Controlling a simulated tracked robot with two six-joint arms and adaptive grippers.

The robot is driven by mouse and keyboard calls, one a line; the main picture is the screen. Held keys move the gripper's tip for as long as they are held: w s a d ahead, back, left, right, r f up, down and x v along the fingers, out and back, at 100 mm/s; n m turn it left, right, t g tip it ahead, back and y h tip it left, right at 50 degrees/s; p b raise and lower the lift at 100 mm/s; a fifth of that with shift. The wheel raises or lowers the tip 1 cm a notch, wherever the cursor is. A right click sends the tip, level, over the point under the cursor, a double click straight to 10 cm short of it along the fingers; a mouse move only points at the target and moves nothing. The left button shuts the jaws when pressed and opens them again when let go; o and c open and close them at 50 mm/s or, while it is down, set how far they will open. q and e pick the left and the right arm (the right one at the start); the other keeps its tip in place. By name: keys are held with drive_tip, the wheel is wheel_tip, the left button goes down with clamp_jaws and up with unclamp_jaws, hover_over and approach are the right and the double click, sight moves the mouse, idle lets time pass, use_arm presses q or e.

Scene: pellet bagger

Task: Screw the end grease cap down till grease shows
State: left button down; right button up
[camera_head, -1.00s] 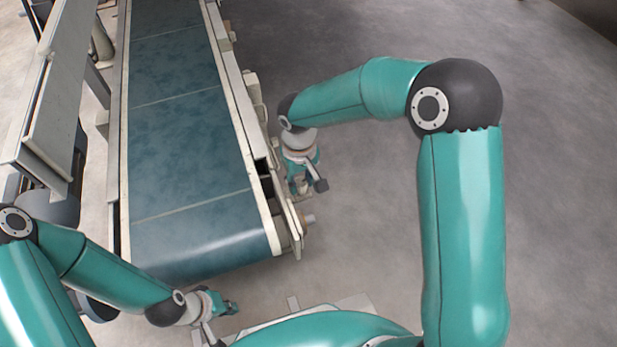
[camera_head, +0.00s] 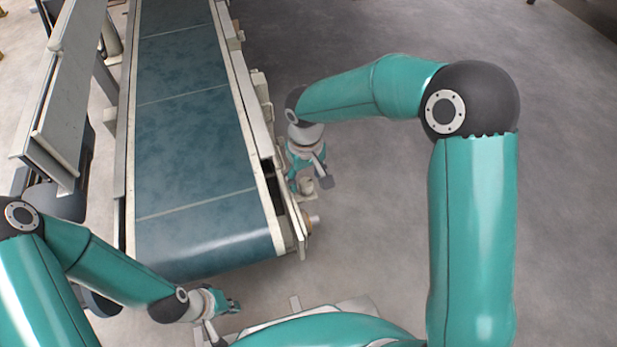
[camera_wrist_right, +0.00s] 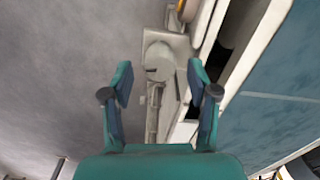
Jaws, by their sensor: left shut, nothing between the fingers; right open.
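A grey round cap (camera_wrist_right: 158,60), which looks like the end grease cap, sits on a pale bracket beside the conveyor in the right wrist view. A pale round piece, likely the same cap (camera_head: 306,185), shows beside the belt frame in the head view. My right gripper (camera_wrist_right: 160,82) is open, its fingers on either side of the cap's line in the picture; I see no contact. It also shows in the head view (camera_head: 305,174). My left gripper (camera_head: 233,306) is shut and empty near the belt's front end. Whether grease shows cannot be told.
The conveyor's blue-green belt (camera_head: 190,150) runs away from me, with a pale side frame (camera_head: 245,110) close to my right gripper. A brownish roller end (camera_head: 312,221) sticks out at the near corner. The grey floor (camera_head: 380,230) on the right is clear.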

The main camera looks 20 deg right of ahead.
sight(306, 182)
wheel_tip(306, 182, up, 11)
drive_tip(key=shift+f, duration=0.15)
idle(0.6)
